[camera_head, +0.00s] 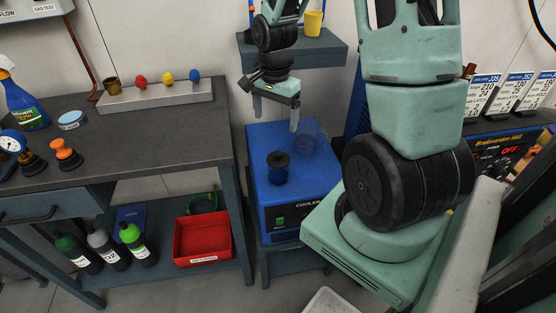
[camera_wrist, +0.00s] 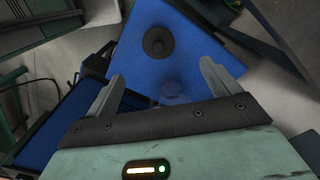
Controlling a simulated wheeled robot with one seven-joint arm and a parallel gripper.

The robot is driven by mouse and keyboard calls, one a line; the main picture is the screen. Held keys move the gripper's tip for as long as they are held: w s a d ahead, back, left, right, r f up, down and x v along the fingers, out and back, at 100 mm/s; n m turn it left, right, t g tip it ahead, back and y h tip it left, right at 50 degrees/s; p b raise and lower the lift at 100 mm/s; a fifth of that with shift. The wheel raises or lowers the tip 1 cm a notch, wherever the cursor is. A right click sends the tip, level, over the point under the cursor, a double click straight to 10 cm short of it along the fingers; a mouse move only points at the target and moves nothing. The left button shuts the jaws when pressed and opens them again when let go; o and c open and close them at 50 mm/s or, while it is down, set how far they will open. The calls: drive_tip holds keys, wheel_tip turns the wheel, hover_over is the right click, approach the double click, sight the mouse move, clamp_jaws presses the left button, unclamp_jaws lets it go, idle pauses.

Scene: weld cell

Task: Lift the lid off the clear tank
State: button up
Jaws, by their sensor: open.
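A clear, bluish see-through tank (camera_head: 309,138) stands on top of the blue cooler (camera_head: 310,190), toward its back right. It shows only faintly in the wrist view (camera_wrist: 172,88). A round black lid-like piece with a knob (camera_head: 278,160) sits on a dark blue body on the cooler, front left of the clear tank; it also shows in the wrist view (camera_wrist: 158,42). I cannot tell whether a separate lid is on the clear tank. My gripper (camera_head: 276,112) is open and empty above the cooler, fingers pointing down, apart from both pieces.
A workbench (camera_head: 150,130) stands left of the cooler, with a rack of coloured pieces (camera_head: 155,95) on top and a red bin (camera_head: 203,238) below. A wall shelf (camera_head: 290,50) with a yellow cup (camera_head: 313,22) is behind my gripper. My arm covers the right side.

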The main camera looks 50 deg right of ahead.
hover_over(278, 152)
drive_tip(key=f, duration=0.8)
drive_tip(key=shift+a+b, duration=0.35)
drive_tip(key=shift+a, duration=0.05)
drive_tip(key=f, duration=0.4)
drive_tip(key=shift+s+d, duration=0.15)
drive_tip(key=shift+d, duration=0.2)
drive_tip(key=shift+f, duration=0.6)
drive_tip(key=c, duration=1.1)
